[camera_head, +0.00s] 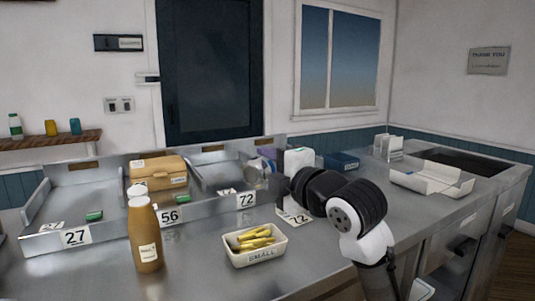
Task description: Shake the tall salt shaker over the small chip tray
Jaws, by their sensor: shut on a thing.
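The small chip tray (254,260) is a cream tray marked SMALL. It stands on the steel counter at lower middle, with several yellow chips (256,238) in it. My gripper (262,174) is at the end of my black and white arm, behind and above the tray, near the back trough. It is shut on a pale, greyish thing (254,170), possibly the tall salt shaker. The thing is small in view and partly hidden, so I cannot tell its shape or tilt well. It is not directly over the tray in this view.
A steel trough (110,228) with number cards and a tan box (158,171) lies behind. A white box (298,159) stands behind my gripper. An open white carton (431,182) lies right.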

